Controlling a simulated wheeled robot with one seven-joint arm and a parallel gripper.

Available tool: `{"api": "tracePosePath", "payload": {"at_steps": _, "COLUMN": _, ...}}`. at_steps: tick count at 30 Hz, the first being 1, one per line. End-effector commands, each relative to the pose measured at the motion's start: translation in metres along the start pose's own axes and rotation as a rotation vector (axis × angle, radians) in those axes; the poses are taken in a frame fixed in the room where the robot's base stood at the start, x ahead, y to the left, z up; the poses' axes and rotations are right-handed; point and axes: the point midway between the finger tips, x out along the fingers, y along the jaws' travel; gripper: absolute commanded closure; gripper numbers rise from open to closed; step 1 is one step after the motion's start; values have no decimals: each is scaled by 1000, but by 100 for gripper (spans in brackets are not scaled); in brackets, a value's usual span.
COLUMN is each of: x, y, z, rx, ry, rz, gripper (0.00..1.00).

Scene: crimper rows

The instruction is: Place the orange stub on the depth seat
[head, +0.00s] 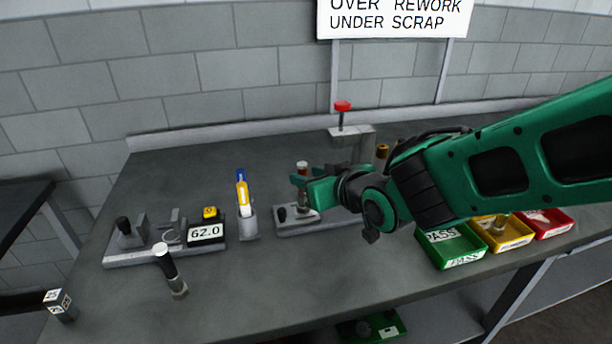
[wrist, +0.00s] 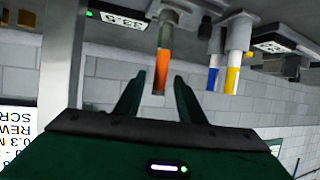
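In the wrist view, which is upside down, the orange stub (wrist: 161,72) hangs in picture from a metal end piece, between the fingertips of my gripper (wrist: 160,78). The fingers are open, with a gap on each side of it. In the head view my gripper (head: 300,181) reaches left over a grey plate fixture (head: 327,224) with a black knob. I cannot tell for sure which part is the depth seat.
A red-topped stand (head: 343,106) rises behind. An amber-topped piece (head: 382,150) is partly hidden by my arm. A gauge reads 62.0 (head: 206,233). A black-and-white piece (head: 165,260) stands in front. Green, yellow and red bins (head: 462,259) sit right.

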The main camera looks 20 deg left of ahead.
Motion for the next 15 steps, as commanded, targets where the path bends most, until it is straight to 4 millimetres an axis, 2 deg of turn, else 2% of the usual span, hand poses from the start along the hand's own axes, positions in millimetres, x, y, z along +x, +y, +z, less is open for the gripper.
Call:
{"api": "tracePosePath", "payload": {"at_steps": 9, "x": -49, "y": -1, "z": -1, "rx": 2, "ry": 3, "rz": -2, "gripper": 64}}
{"api": "tracePosePath", "payload": {"at_steps": 15, "x": -72, "y": -1, "z": -1, "rx": 2, "ry": 3, "rz": -2, "gripper": 64}}
